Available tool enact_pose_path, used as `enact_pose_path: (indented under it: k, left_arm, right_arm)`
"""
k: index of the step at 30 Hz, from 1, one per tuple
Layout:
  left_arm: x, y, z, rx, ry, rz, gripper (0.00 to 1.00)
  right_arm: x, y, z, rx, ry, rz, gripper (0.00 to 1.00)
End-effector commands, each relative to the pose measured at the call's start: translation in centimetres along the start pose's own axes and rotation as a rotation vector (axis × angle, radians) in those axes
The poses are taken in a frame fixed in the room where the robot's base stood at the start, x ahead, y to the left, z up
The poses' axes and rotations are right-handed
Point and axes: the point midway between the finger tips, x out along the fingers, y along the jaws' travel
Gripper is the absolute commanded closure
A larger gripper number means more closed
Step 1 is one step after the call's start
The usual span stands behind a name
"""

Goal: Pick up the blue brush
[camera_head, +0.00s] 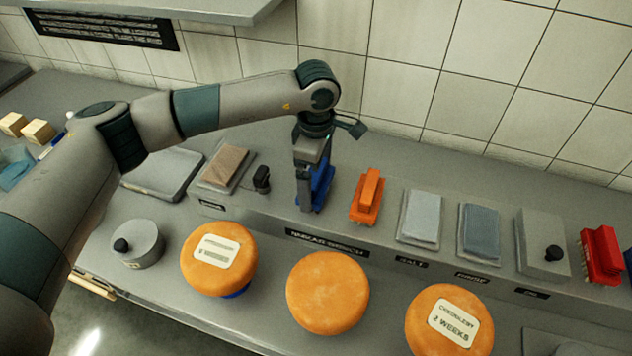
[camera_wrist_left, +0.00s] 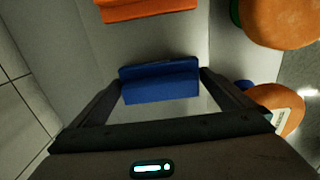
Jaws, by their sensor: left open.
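The blue brush (camera_head: 323,187) stands on the raised back shelf of the counter, left of an orange brush (camera_head: 368,196). My left gripper (camera_head: 308,197) points down over the blue brush and partly hides it. In the left wrist view the blue brush (camera_wrist_left: 160,84) lies between the two open fingers of my left gripper (camera_wrist_left: 162,88). I cannot tell whether either finger touches it. My right gripper is not in view.
The orange brush also shows in the left wrist view (camera_wrist_left: 145,9). A black-knobbed piece (camera_head: 261,180) and a brown pad (camera_head: 226,167) are to the left. Grey pads (camera_head: 421,217) and a red brush (camera_head: 602,255) are to the right. Three orange cheese wheels (camera_head: 327,293) stand in front.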

Motion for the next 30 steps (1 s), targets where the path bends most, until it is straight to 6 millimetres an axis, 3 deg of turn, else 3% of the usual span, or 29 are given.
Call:
enact_pose_path:
  k: [7, 11, 12, 23, 30]
  left_arm:
    - [0.0, 0.0, 0.0, 0.0, 0.0, 0.0, 0.0]
    - [0.0, 0.0, 0.0, 0.0, 0.0, 0.0, 0.31]
    - [-0.1, 0.0, 0.0, 0.0, 0.0, 0.0, 0.34]
    - [-0.3, 0.1, 0.0, 0.0, -0.001, 0.002, 0.34]
    - [-1.9, 0.1, 0.0, 0.0, 0.0, 0.004, 0.34]
  right_arm:
    - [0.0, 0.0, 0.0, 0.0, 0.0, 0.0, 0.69]
    - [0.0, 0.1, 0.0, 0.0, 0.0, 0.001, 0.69]
    - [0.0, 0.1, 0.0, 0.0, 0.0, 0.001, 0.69]
    - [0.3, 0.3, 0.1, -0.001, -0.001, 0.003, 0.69]
    - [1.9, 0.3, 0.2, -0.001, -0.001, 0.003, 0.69]
